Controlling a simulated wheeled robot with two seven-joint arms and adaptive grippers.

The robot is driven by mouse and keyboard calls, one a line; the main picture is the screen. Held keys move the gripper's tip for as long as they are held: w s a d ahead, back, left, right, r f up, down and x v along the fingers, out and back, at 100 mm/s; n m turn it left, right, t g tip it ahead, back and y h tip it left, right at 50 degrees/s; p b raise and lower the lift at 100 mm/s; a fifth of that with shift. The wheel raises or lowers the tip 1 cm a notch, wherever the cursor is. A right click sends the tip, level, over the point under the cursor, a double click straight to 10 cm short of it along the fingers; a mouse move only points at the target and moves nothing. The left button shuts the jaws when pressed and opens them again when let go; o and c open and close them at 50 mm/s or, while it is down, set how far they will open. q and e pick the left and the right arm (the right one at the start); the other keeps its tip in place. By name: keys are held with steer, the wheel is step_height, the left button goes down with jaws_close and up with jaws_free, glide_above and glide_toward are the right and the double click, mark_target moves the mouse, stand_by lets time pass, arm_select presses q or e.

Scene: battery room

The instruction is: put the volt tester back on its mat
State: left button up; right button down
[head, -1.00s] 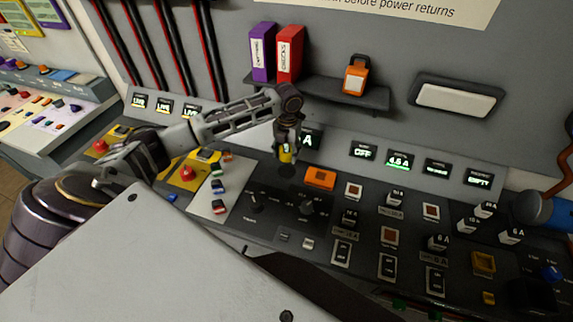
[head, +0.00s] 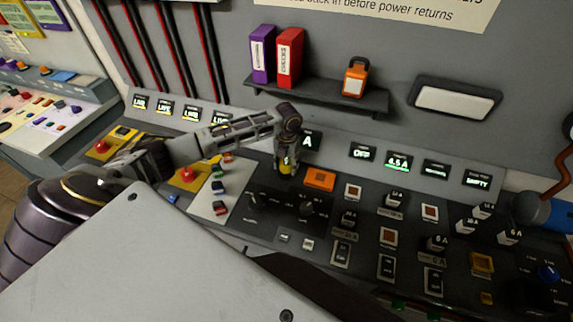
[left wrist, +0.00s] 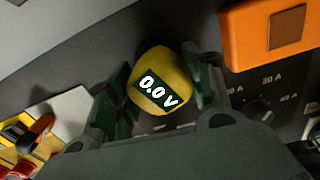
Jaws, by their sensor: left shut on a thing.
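The volt tester (head: 286,167) is yellow with a rounded top. In the left wrist view it (left wrist: 160,82) shows a dark display reading 0.0 V. My left gripper (head: 287,160) points down and is shut on the tester, with a dark finger on each side of it. The tester is at or just above the console top, left of an orange block (head: 319,179); I cannot tell whether it touches. No mat shows clearly now; the gripper and tester cover the spot beneath them. My right gripper is not in view.
The sloping console carries switches, a rotary knob (head: 307,208) and small displays close to the gripper. A red button (head: 187,176) on yellow stands to the left. A wall shelf (head: 330,97) with binders and an orange padlock-like item is above.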

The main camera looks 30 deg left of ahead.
mark_target(287, 161)
arm_select(q)
steer(key=shift+f, duration=0.35)
steer(key=shift+f, duration=0.1)
steer(key=o, duration=0.9)
steer(key=shift+r, duration=0.65)
step_height(287, 161, up, 9)
steer(key=shift+d+r+b, duration=0.1)
steer(key=shift+b, duration=0.7)
steer(key=shift+r, duration=0.9)
